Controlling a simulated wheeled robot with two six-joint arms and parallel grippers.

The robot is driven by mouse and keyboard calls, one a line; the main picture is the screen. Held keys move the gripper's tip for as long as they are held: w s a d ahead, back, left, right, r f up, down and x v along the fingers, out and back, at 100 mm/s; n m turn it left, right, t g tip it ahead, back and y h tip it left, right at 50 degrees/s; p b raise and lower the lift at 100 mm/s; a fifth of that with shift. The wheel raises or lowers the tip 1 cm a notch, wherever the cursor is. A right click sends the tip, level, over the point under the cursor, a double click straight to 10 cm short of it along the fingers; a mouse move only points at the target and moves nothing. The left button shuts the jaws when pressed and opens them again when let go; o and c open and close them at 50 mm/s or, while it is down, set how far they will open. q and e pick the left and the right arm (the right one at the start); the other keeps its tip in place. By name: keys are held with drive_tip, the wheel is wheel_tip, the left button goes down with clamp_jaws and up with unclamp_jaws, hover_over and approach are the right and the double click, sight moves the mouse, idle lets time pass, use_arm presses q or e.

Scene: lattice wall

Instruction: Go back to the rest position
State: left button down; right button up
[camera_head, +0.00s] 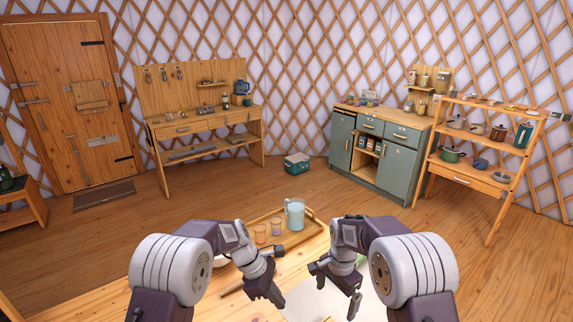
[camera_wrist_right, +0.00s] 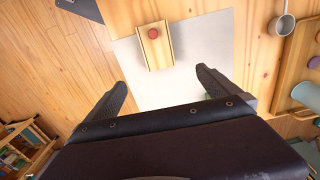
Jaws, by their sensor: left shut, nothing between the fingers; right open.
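My left gripper (camera_head: 268,287) hangs over the light wooden table (camera_head: 90,300) in the head view, its fingers together and holding nothing. My right gripper (camera_head: 335,290) is beside it to the right, fingers spread apart. In the right wrist view the open right gripper (camera_wrist_right: 163,88) shows a finger on each side with nothing between them. Below it lie a pale sheet (camera_wrist_right: 185,75) and a small wooden piece with a red knob (camera_wrist_right: 154,55), beyond the fingertips and apart from them.
A wooden tray (camera_head: 314,229) with a light-blue jug (camera_head: 295,214) and two cups (camera_head: 268,231) stands behind the grippers. A small grey pan (camera_wrist_right: 283,24) shows in the wrist view. A workbench (camera_head: 205,124), green cabinet (camera_head: 382,155) and shelf stand (camera_head: 478,172) line the lattice wall. Open floor lies between.

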use_arm(q)
drive_tip(key=s+a+r+m+t+y, duration=0.1)
drive_tip(key=s+a+r, duration=0.4)
drive_tip(key=a+r, duration=0.1)
use_arm(e)
drive_tip(key=s+d+r, duration=0.3)
drive_tip(key=s+r, duration=0.2)
drive_tip(key=r, duration=0.1)
use_arm(q)
drive_tip(key=s+a+f+m+y, duration=0.3)
drive_tip(key=s+a+f+m, duration=0.2)
drive_tip(key=s+a+m, duration=0.4)
drive_tip(key=s+m, duration=0.4)
drive_tip(key=m, duration=0.2)
drive_tip(key=shift+s+a+t+y, duration=0.25)
drive_tip(key=shift+t+y, duration=0.15)
use_arm(e)
drive_tip(key=s+f+n, duration=0.2)
drive_tip(key=s+n, duration=0.3)
drive_tip(key=s, duration=0.2)
drive_tip(key=s+d+f+n+t, duration=0.1)
drive_tip(key=s+f+n, duration=0.2)
drive_tip(key=s+n, duration=0.2)
drive_tip(key=shift+s+n, duration=0.4)
drive_tip(key=shift+s, duration=0.7)
